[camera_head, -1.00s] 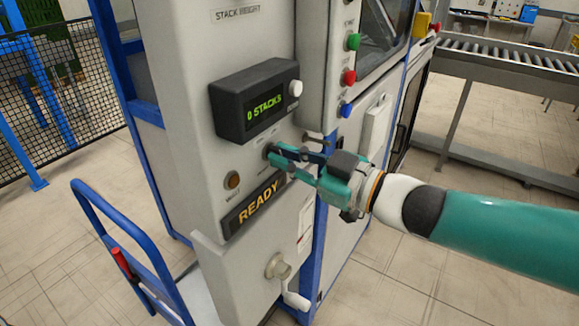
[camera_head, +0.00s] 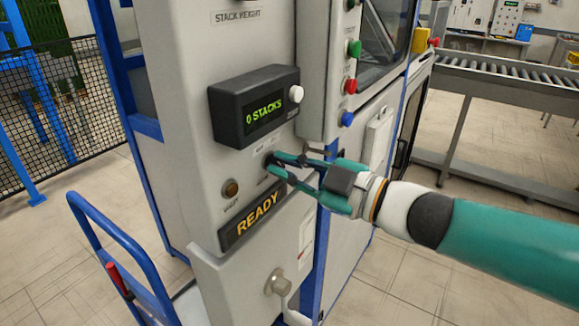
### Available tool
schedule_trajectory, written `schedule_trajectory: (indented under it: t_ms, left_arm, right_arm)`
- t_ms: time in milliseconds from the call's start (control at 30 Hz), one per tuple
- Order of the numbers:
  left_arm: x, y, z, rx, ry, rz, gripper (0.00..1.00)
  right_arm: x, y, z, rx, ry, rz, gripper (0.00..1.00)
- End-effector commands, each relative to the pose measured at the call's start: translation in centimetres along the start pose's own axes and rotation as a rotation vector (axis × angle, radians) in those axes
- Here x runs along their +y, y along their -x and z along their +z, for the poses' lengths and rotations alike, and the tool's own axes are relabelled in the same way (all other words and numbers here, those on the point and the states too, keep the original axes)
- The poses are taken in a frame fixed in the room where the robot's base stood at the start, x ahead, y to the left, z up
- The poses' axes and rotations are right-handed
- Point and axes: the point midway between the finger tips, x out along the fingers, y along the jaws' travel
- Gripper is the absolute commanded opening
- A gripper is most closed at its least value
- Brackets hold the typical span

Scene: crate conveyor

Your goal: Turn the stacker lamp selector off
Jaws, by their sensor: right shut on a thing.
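The stacker's grey control panel (camera_head: 190,70) fills the middle of the view. My right gripper (camera_head: 272,163) comes in from the right and is shut on the small dark selector knob (camera_head: 268,158) between the display and the READY sign. The fingers cover most of the knob, so its pointer direction cannot be read. The small labels around it are too blurred to read. My left gripper is not in view.
Above the selector is a black display (camera_head: 255,105) reading "0 STACKS", with a white knob (camera_head: 296,93). An amber lamp (camera_head: 231,188) and a lit READY sign (camera_head: 252,220) sit below. A blue cart handle (camera_head: 115,235) stands at lower left.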

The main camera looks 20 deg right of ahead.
Motion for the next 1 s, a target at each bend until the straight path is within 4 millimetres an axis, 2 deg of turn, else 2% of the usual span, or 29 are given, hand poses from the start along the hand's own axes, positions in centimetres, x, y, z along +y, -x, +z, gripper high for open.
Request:
schedule_trajectory:
  t_ms: [100, 133, 267, 667, 867, 1000]
  left_arm:
    - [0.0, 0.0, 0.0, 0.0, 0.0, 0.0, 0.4]
    - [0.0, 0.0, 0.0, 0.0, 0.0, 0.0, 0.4]
    - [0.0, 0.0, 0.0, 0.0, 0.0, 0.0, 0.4]
    - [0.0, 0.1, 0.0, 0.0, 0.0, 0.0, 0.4]
    - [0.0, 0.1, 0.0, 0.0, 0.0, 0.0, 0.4]
    - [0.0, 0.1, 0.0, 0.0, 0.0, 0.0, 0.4]
  right_arm:
    - [-0.2, 0.0, 0.3, -0.007, -0.003, -0.003, 0.0]
    - [-0.2, 0.0, 0.3, -0.008, -0.003, -0.003, 0.15]
    - [-0.1, 0.0, 0.2, -0.006, -0.003, -0.002, 0.36]
    - [0.0, 0.5, 0.1, -0.002, -0.003, 0.001, 0.36]
    - [0.1, 3.1, 0.1, -0.005, -0.001, 0.004, 0.36]
    - [0.1, 6.0, 0.3, -0.008, 0.0, 0.006, 0.36]
